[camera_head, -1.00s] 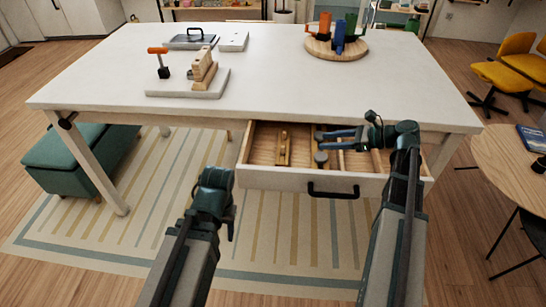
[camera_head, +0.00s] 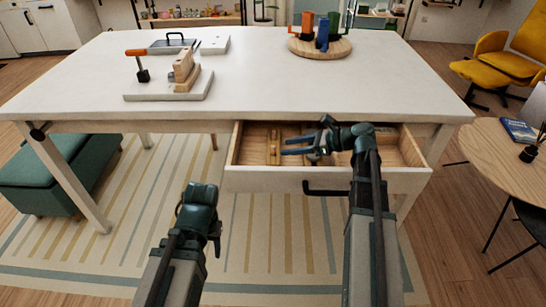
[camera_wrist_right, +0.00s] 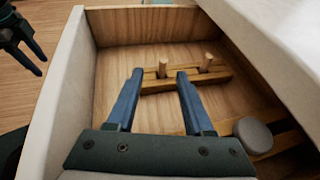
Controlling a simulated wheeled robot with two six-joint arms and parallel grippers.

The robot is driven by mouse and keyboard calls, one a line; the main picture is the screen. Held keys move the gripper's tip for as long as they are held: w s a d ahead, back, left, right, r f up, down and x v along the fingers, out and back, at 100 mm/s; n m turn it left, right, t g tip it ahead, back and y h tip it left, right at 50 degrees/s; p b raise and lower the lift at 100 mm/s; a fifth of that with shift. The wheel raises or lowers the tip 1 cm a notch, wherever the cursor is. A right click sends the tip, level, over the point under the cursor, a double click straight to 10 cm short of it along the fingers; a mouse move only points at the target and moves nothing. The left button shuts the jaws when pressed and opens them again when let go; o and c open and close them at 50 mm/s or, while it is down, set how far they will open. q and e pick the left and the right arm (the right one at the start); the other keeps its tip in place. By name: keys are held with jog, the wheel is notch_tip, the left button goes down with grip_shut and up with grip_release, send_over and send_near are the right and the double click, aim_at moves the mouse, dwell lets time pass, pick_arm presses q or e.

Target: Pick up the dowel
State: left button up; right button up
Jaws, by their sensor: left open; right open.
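The open drawer (camera_head: 300,180) holds a wooden piece (camera_head: 274,146) near its left end. In the right wrist view this piece is a low wooden bar (camera_wrist_right: 158,86) with two short upright pegs, one on the left (camera_wrist_right: 163,67) and one on the right (camera_wrist_right: 206,62). I cannot tell which part is the dowel. My right gripper (camera_head: 286,146) reaches over the drawer, its blue fingers (camera_wrist_right: 160,72) open with nothing held; the left peg shows between their tips. My left gripper (camera_head: 214,232) is open and empty, in front of and below the drawer; it also shows in the wrist view (camera_wrist_right: 22,40).
A grey round-headed thing (camera_wrist_right: 253,134) lies in the drawer to the right of the fingers. The drawer walls and the white tabletop (camera_head: 270,85) edge bound the space. A board (camera_head: 170,95) with wooden pieces and a round stand (camera_head: 300,46) sit on the table.

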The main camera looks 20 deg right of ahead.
aim_at(273, 146)
jog(key=shift+x, duration=0.75)
jog(key=b+x, duration=0.2)
jog(key=x, duration=0.3)
jog(key=shift+w, duration=0.3)
jog(key=shift+r, duration=0.1)
grip_shut()
